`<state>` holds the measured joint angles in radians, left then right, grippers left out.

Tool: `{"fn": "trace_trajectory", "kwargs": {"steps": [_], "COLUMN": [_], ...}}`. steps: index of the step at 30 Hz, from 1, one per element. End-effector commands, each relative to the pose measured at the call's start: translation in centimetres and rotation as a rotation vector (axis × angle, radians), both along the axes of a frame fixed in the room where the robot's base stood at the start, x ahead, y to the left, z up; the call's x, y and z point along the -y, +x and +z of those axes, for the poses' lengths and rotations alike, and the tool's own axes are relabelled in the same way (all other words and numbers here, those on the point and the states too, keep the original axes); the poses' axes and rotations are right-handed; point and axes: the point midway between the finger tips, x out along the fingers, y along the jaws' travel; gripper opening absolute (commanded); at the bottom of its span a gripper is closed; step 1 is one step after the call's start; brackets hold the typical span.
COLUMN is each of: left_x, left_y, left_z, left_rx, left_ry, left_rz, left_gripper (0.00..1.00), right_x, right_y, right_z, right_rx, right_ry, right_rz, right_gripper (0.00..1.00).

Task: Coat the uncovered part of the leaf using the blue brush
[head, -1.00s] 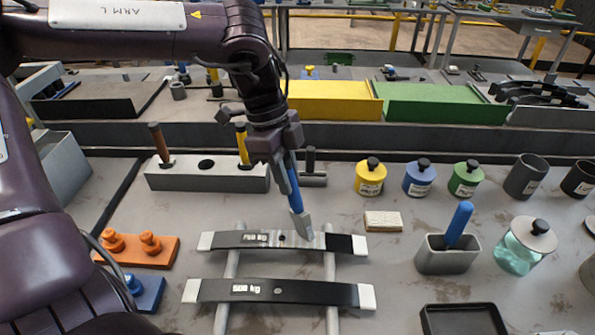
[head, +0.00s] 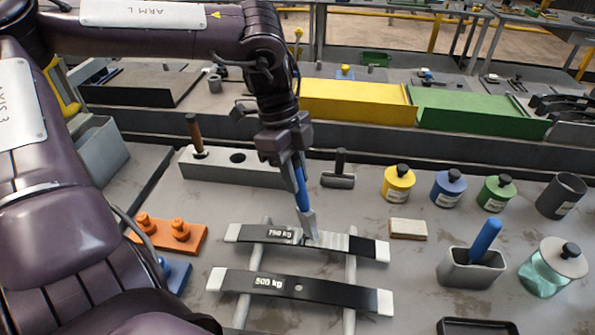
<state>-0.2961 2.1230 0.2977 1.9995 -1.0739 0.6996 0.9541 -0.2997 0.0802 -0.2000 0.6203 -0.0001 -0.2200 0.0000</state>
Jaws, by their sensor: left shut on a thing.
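My left gripper (head: 287,152) is shut on the blue brush (head: 301,187), which points down with its pale head just at or above the upper leaf. I cannot tell whether the bristles touch. The upper leaf (head: 268,235), marked 750 kg, is black on its left part and at its right end, with a bare silvery patch right of its middle, beside the brush head. The lower leaf (head: 320,290), marked 500 kg, is black between its white tips. Both lie across two grey rails (head: 350,270). My right gripper is not in view.
A grey holder block (head: 215,170) with a brown-handled tool stands behind. Yellow (head: 397,186), blue (head: 448,190) and green (head: 495,194) pots stand right. A grey cup (head: 462,274) holds a blue-handled tool. A sponge-like block (head: 407,229) and glass jar (head: 545,275) stand nearby.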

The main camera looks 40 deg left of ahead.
Motion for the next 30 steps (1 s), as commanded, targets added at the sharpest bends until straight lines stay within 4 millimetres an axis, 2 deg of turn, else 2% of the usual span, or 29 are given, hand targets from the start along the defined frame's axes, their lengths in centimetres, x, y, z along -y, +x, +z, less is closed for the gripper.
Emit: {"fn": "trace_trajectory", "kwargs": {"steps": [5,19,30], "left_x": [0.0,0.3,0.3], "left_y": [0.1,0.2,0.2], "left_z": [1.0,5.8,6.1], "left_rx": [0.001,0.002,0.001], "left_ry": [0.0,0.0,0.0], "left_rz": [0.0,0.0,0.0], "left_gripper": [0.01,0.01,0.01], "right_x": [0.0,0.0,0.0], "right_y": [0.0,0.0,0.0], "right_z": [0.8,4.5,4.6], "right_rx": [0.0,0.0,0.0], "right_ry": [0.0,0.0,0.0], "right_rz": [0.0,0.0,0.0], "right_gripper": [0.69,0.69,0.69]}}
